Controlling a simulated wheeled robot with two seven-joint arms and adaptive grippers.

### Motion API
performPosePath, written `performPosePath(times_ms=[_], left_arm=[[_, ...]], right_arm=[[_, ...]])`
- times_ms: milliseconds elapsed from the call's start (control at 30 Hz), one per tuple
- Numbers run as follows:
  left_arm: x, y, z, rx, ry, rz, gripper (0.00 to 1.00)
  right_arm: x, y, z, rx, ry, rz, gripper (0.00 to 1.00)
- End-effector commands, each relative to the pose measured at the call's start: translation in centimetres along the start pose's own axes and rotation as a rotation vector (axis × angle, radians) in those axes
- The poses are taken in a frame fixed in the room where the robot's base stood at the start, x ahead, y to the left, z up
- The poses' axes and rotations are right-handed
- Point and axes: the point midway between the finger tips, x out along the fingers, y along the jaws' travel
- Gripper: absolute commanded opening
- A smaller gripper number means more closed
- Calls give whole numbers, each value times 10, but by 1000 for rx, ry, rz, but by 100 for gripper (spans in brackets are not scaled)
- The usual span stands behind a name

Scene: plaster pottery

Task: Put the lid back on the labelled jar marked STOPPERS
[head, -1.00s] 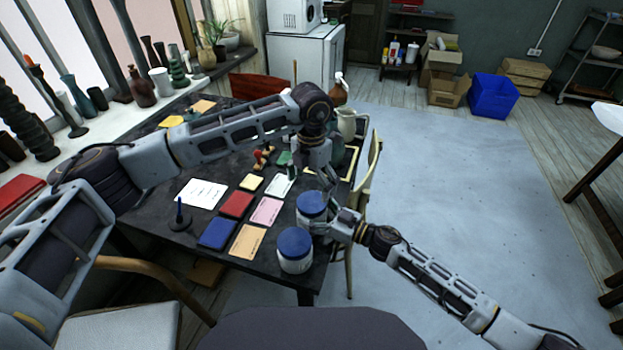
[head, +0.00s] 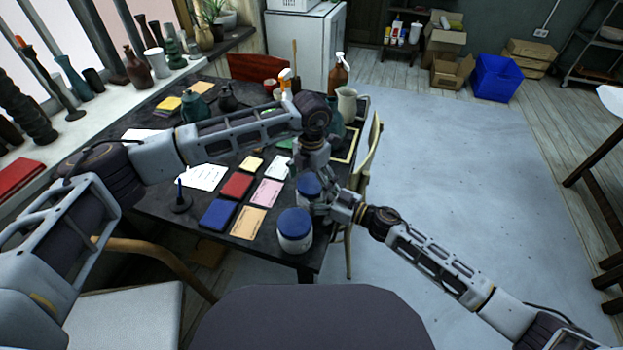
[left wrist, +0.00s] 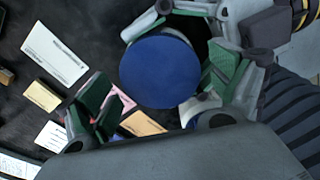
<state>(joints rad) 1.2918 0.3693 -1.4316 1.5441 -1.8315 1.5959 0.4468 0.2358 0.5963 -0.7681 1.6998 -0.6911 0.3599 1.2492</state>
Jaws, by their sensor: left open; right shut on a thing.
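Two pale jars with blue tops stand at the table's near right corner, a nearer jar (head: 296,243) and a farther one. The farther jar's blue lid (head: 308,184) shows as a large blue disc in the left wrist view (left wrist: 160,70). I cannot read a label on either jar. My left gripper (head: 319,176) is open just above the farther jar; its green-padded fingers (left wrist: 160,90) are on either side of the blue lid, apart from each other. My right gripper (head: 324,207) is shut on the farther jar from the right. The jar's body is mostly hidden by the grippers.
Coloured cards and booklets, including a red one (head: 237,186) and a blue one (head: 217,214), lie left of the jars. A cream jug (head: 347,103) and a chair (head: 371,155) are behind the grippers.

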Motion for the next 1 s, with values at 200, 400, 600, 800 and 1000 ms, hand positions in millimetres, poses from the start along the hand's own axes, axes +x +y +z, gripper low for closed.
performPosePath(times_ms=[200, 400, 600, 800, 1000], left_arm=[[0, 0, 0, 0, 0, 0, 69], [0, 0, 0, 0, 0, 0, 46], [0, 0, 0, 38, 0, 1, 46], [0, 1, 0, 150, 0, 1, 46], [0, 1, 0, 146, 0, 1, 83]], right_arm=[[0, 0, 0, -1, 0, 0, 11], [0, 0, 0, -1, 1, 0, 11], [0, 0, 0, -1, 1, 0, 11], [0, 0, 0, -1, 1, 0, 11], [0, 0, 0, -1, 1, 0, 11]])
